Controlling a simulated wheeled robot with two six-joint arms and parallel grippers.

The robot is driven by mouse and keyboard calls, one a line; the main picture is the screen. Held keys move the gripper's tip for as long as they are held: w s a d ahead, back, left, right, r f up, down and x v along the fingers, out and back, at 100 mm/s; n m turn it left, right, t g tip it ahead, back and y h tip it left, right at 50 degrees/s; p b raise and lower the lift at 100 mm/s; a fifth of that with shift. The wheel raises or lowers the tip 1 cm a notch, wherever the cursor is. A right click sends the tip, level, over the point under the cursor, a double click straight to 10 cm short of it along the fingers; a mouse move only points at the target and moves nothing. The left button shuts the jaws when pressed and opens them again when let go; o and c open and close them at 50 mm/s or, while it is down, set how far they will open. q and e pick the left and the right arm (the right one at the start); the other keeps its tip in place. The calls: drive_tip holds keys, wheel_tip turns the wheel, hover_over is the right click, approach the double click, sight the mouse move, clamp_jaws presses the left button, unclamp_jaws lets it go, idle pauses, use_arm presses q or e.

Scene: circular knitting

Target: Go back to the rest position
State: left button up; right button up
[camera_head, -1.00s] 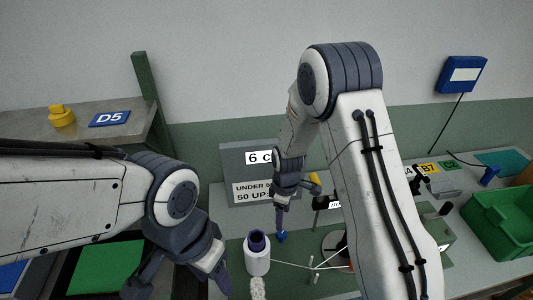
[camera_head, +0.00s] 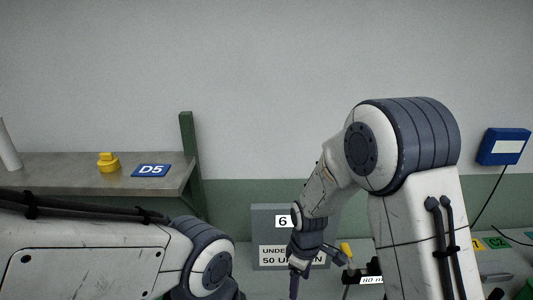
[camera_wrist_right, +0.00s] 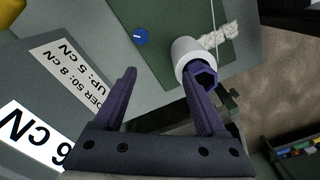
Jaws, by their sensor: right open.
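My right gripper (camera_head: 316,270) hangs in front of the grey sign panel in the head view. In the right wrist view its two purple fingers (camera_wrist_right: 160,76) are apart with nothing between the tips. A white spool (camera_wrist_right: 187,50) with a purple hexagonal end shows beyond the right finger; whether they touch cannot be told. A blue round piece (camera_wrist_right: 140,36) lies on the green surface farther off. My left arm (camera_head: 110,255) comes in low from the left in the head view, and its gripper is below the picture edge.
The grey panel (camera_head: 268,219) with load labels stands behind the right gripper. A blue box (camera_head: 504,147) is on the right. The wall space above is clear.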

drive_tip(key=s+a+r+m+b, duration=0.2)
drive_tip(key=s+r+b, duration=0.1)
drive_tip(key=s, duration=0.8)
drive_tip(key=s+a+r+m+b, duration=0.1)
drive_tip(key=s+a+r+b, duration=0.1)
drive_tip(key=s, duration=0.8)
drive_tip(key=shift+s+a+r+m+y+b, duration=0.35)
drive_tip(key=shift+a+r+m+y+b, duration=0.1)
drive_tip(key=shift+b, duration=0.5)
